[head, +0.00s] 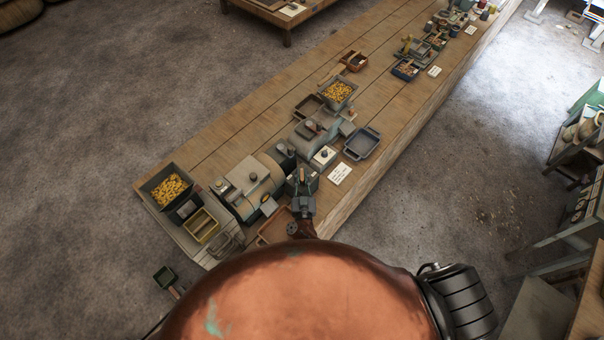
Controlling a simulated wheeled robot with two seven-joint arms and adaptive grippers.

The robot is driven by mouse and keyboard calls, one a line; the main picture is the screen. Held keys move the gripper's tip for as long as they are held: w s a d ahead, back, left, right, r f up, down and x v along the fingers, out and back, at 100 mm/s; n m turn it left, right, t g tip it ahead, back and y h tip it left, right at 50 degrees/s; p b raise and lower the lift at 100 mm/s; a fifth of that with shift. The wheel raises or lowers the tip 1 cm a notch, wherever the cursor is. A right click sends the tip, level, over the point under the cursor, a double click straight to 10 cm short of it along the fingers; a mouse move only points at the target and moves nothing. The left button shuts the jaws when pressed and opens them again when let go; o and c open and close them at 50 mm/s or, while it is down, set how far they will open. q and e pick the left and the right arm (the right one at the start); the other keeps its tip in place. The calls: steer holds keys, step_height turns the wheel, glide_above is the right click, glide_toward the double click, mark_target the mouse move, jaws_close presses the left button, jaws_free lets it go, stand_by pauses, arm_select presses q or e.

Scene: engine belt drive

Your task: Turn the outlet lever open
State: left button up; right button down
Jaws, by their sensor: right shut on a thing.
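My right gripper (302,183) reaches over the near edge of the bench, at the right end of the grey-green engine machine (250,183). It is shut on a small orange-brown piece (302,174), which looks like the handle of the outlet lever. The fingers hide most of it, so I cannot tell the lever's angle. My left gripper is not in view.
A bin of yellow pieces (170,188) stands at the bench's left end, and another (339,91) farther back. A white box with a dark knob (323,156), a label card (340,174) and an empty grey tray (361,143) are right of my gripper.

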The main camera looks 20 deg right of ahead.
steer(key=shift+m+g+h, duration=0.3)
steer(key=shift+m+h, duration=0.3)
steer(key=shift+h, duration=0.3)
steer(key=c, duration=1.9)
jaws_free()
steer(key=shift+y, duration=0.3)
